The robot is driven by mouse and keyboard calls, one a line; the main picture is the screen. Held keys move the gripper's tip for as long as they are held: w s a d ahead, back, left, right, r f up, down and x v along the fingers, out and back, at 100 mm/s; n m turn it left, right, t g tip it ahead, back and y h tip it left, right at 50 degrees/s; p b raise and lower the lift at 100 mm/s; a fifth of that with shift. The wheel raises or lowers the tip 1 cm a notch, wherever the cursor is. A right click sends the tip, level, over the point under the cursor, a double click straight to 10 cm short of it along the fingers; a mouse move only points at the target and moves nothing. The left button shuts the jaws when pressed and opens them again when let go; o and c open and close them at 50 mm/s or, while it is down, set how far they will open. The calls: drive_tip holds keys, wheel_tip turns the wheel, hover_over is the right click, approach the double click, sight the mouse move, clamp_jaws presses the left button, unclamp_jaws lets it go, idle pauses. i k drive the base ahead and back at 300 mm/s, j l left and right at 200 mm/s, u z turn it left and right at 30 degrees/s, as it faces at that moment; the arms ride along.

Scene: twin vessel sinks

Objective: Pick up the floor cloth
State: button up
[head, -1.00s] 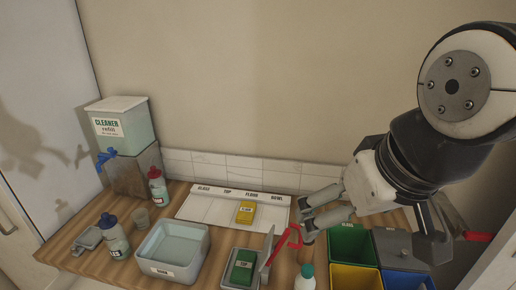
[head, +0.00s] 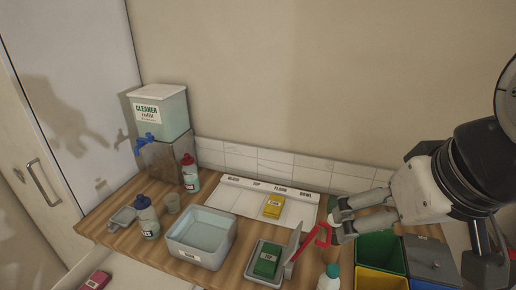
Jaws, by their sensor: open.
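A yellow folded cloth (head: 273,206) lies on the white tray (head: 233,197) below its FLOOR label. The small label on the cloth is too small to read surely. My gripper (head: 337,224) is open and empty, to the right of the tray, with its fingers pointing left. It is apart from the yellow cloth. A pink-red cloth (head: 95,282) lies at the lower left edge.
Coloured bins (head: 380,252) are at the right. A white-and-teal bottle (head: 328,278) stands in front.

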sight(273, 209)
drive_tip(key=i+j+z, duration=0.1)
drive_tip(key=j, duration=0.3)
drive_tip(key=i+j+z, duration=0.15)
drive_tip(key=j, duration=0.25)
drive_tip(key=j+z, duration=0.1)
drive_tip(key=j, duration=0.35)
